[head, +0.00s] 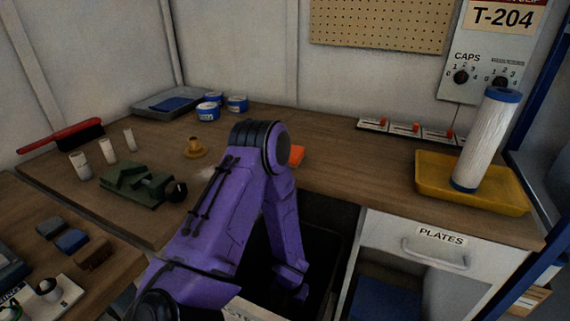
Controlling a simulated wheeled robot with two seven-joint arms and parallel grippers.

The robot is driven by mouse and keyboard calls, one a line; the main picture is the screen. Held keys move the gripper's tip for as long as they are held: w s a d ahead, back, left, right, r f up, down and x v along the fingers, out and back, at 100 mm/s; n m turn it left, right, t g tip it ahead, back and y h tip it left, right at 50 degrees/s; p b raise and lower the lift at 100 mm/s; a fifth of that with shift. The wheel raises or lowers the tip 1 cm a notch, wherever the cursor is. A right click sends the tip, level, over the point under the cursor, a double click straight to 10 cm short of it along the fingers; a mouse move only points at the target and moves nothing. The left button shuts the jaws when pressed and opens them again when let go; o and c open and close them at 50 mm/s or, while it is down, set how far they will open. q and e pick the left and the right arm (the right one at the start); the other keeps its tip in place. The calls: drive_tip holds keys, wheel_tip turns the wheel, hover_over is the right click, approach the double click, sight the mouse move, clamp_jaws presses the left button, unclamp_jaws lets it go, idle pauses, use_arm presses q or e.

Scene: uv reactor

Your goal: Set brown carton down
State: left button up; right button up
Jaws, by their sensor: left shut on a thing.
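My left arm is purple and comes in from the bottom left in the head view, bends at the middle, and reaches down into a dark open space below the worktop. My left gripper (291,286) is at the low end of that arm, largely hidden in shadow. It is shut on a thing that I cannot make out. No brown carton shows clearly. My right gripper is not in view.
The wooden worktop (335,176) holds a green fixture (137,186), blue-and-white tins (208,111), a grey tray (151,106) and a red-handled brush (68,134). A yellow tray (427,181) holds a white cylinder (487,140). The PLATES drawer (402,228) is at right.

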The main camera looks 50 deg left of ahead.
use_arm(q)
drive_tip(key=shift+s+a+f+b, duration=0.1)
drive_tip(key=shift+s+f+b, duration=0.15)
drive_tip(key=shift+f, duration=0.3)
drive_tip(key=shift+s+f+b, duration=0.2)
drive_tip(key=shift+s+f, duration=0.05)
drive_tip(key=shift+f, duration=0.25)
wheel_tip(320, 180, down, 10)
drive_tip(key=b, duration=0.4)
drive_tip(key=o, duration=1.2)
drive_tip(key=shift+f, duration=0.1)
wheel_tip(320, 180, up, 12)
drive_tip(key=p, duration=0.5)
drive_tip(key=shift+r, duration=0.2)
